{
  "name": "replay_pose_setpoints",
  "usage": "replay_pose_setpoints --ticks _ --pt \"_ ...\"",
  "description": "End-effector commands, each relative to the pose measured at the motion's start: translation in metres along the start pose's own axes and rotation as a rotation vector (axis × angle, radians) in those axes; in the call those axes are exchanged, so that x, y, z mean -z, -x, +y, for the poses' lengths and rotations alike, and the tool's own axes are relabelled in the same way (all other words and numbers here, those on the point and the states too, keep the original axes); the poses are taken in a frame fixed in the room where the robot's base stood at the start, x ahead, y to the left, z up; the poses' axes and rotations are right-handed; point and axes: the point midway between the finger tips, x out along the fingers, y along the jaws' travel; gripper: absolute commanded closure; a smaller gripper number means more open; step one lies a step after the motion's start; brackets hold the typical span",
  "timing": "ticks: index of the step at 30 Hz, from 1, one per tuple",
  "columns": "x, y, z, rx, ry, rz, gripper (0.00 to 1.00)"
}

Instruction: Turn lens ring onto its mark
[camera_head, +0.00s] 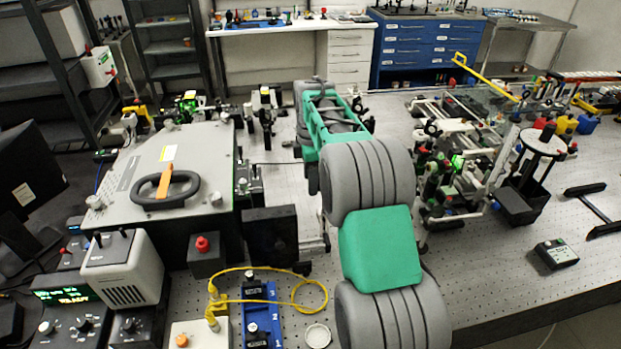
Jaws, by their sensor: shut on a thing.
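My green and grey arm reaches across the middle of the head view, from the bottom edge towards the back of the bench. My gripper cannot be made out; the far end of the arm and its links cover that area. I cannot pick out the lens ring or its mark. A black box-shaped unit (270,235) stands just left of my arm, with small metal posts showing between them. A small pale round ring or cap (318,335) lies flat on the bench near the front, apart from my arm; I cannot tell what it is.
A large grey instrument box (170,175) with an orange-and-black handle fills the left. Crowded optics (455,165) stand right of my arm. A blue plate (262,315) and yellow cable (312,283) lie in front.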

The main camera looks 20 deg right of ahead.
Motion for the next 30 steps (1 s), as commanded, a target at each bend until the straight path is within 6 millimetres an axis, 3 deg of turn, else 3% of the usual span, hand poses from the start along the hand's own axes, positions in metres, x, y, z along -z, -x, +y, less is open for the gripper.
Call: replay_pose_setpoints --ticks 12,21,30 --pt "0.000 0.000 0.000 0.001 0.000 0.000 0.88" --pt "0.000 -0.004 -0.001 -0.036 -0.001 0.000 0.88" --pt "0.000 -0.013 -0.004 -0.212 -0.001 0.000 0.88"
